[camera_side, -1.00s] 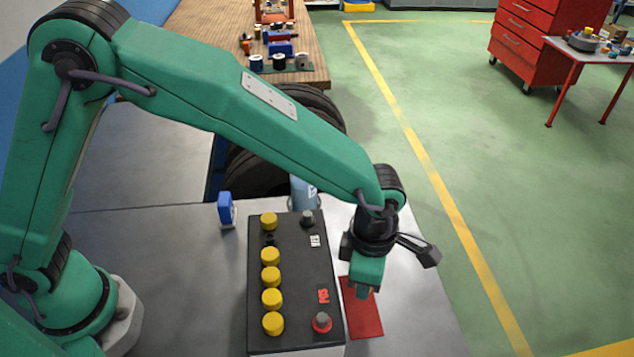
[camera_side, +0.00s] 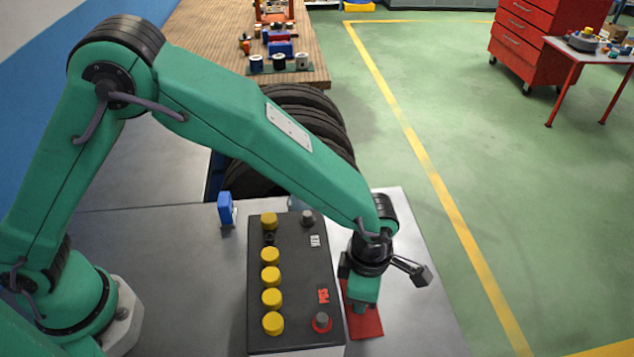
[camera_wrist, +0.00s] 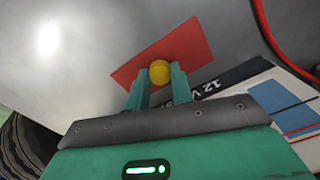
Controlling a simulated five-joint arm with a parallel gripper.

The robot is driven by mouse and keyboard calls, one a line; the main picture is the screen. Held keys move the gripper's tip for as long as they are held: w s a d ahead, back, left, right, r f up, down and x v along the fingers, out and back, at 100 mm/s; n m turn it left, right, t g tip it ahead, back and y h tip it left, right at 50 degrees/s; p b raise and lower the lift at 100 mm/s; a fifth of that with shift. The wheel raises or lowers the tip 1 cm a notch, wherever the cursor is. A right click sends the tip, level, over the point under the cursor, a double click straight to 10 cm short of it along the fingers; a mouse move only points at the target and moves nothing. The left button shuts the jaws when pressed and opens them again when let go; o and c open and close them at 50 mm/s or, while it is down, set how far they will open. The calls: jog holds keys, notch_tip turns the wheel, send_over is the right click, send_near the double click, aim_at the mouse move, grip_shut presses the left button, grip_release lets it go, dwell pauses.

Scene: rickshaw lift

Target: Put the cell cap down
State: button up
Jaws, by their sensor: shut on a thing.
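The yellow cell cap (camera_wrist: 159,72) sits between my two fingertips in the wrist view. My gripper (camera_wrist: 158,80) is shut on it, above the red mat (camera_wrist: 190,48). In the side view my gripper (camera_side: 361,308) points down over the red mat (camera_side: 368,327), just right of the black battery (camera_side: 292,284). The held cap is hidden there by my gripper. Several other yellow caps (camera_side: 271,277) stand in a row on the battery top, with a dark gap near the far end. I cannot tell whether the held cap touches the mat.
The battery stands close on the left of my gripper, with a red-ringed terminal (camera_side: 321,322) at its near corner. A blue object (camera_side: 225,208) stands left of the battery. Bare metal table (camera_side: 410,315) lies right of the mat. A red cable (camera_wrist: 268,30) shows in the wrist view.

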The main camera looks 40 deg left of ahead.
jog(key=shift+f, duration=0.15)
jog(key=o, duration=0.8)
notch_tip(320, 180, up, 12)
jog(key=shift+r, duration=0.2)
dwell(0.7)
